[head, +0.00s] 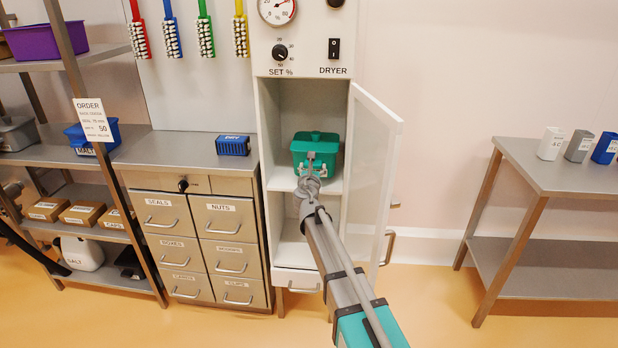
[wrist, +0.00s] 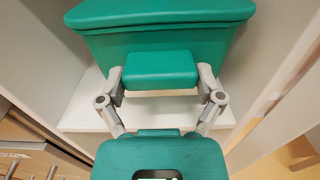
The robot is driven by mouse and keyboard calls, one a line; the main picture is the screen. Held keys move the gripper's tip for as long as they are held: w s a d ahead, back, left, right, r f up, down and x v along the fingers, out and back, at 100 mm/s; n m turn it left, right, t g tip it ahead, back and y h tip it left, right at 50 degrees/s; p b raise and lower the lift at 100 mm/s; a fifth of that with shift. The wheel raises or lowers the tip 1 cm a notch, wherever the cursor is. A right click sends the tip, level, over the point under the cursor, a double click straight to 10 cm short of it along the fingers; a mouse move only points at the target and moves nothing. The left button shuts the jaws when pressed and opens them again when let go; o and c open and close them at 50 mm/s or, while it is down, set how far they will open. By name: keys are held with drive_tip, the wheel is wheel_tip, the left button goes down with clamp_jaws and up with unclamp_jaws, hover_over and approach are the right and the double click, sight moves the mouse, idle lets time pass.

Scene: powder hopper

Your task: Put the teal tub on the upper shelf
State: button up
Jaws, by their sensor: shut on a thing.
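The teal tub (head: 316,148) is a lidded box with a small knob on top. It is inside the open white dryer cabinet, at the level of the upper shelf (head: 331,184). My gripper (head: 311,168) reaches in from the front and is shut on the block-like handle (wrist: 160,70) on the tub's front. In the wrist view the tub (wrist: 160,38) is upright, with the white shelf (wrist: 80,112) below it. I cannot tell whether its base touches the shelf.
The cabinet door (head: 372,180) stands open to the right of my arm. A lower shelf (head: 293,250) shows below. A steel drawer counter (head: 180,152) with a blue box (head: 233,146) stands left.

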wheel_tip(320, 180, down, 3)
drive_tip(key=b, duration=0.2)
drive_tip(key=shift+b, duration=0.3)
drive_tip(key=o, duration=1.1)
drive_tip(key=shift+c, duration=0.2)
drive_tip(key=shift+s, duration=0.1)
drive_tip(key=s, duration=1.2)
drive_tip(key=shift+a, duration=0.2)
drive_tip(key=shift+w, duration=0.1)
